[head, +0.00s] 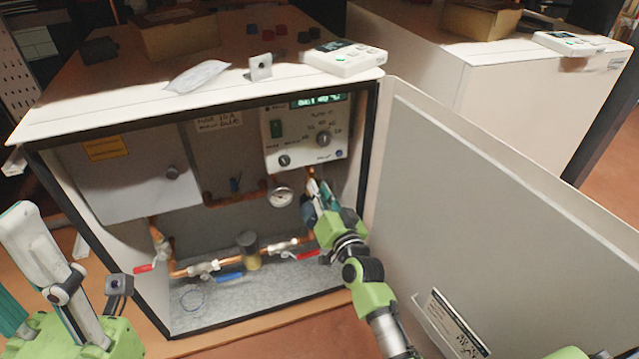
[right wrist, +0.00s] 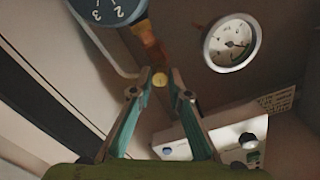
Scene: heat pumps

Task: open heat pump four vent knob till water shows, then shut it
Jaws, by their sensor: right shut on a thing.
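The opened white heat pump cabinet (head: 60,118) shows pipes, valves and a gauge inside. My right gripper (head: 316,188) reaches in below the control panel. In the right wrist view its fingertips (right wrist: 160,82) are shut on a small brass-coloured vent knob (right wrist: 160,79) beside a copper pipe (right wrist: 150,42). The fingers cover the knob in the head view. I see no water at the knob. My left gripper (head: 32,262) is partly in view at the lower left, outside the cabinet, its fingers apart and nothing seen between them.
The round pressure gauge (head: 280,197) is close to my right gripper; it shows in the right wrist view (right wrist: 232,43). The control panel (head: 305,138) hangs above. The open door (head: 500,200) stands right of my arm.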

